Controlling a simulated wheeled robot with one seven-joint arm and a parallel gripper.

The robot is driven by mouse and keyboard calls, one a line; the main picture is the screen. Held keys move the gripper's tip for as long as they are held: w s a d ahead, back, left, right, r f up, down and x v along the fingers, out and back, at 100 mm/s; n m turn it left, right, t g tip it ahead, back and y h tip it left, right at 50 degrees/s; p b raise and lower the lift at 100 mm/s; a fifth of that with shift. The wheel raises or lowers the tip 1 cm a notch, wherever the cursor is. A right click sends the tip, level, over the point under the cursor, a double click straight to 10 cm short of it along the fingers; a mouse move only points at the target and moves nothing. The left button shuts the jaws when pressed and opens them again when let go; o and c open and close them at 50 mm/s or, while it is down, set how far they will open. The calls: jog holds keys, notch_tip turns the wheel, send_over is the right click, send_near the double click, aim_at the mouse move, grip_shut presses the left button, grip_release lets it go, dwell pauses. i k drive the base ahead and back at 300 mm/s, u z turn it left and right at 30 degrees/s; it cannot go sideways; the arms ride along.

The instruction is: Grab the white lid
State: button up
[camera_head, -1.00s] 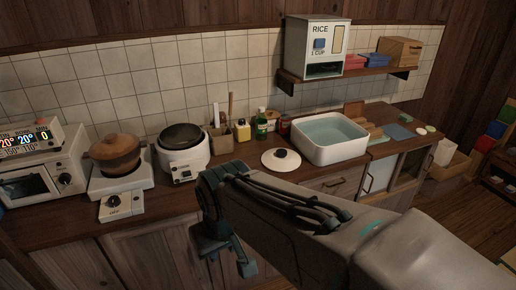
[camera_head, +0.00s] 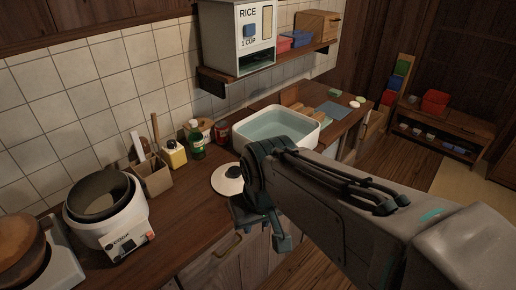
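The white lid (camera_head: 226,179) lies on the wooden counter between the rice cooker and the water-filled basin. It is round with a dark knob on top, and my arm hides part of its right side. My gripper (camera_head: 262,232) hangs at the front edge of the counter, just right of and nearer than the lid, apart from it as far as I can see. Its fingers are dark and partly hidden by the wrist, so their opening is unclear.
An open white rice cooker (camera_head: 107,213) stands left of the lid. A white basin of water (camera_head: 276,133) is behind my arm. A green bottle (camera_head: 196,139), a yellow bottle (camera_head: 175,154) and a utensil holder (camera_head: 153,177) stand along the tiled wall. The counter (camera_head: 190,215) is bare left of the lid.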

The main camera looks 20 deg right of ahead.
aim_at(227, 180)
jog(key=z, duration=0.1)
jog(key=i, duration=0.1)
jog(key=z, duration=0.05)
jog(key=k, duration=1.1)
jog(key=z, duration=0.85)
jog(key=i, duration=1.75)
jog(key=u, duration=0.95)
jog(key=i, duration=0.35)
jog(key=u, duration=0.3)
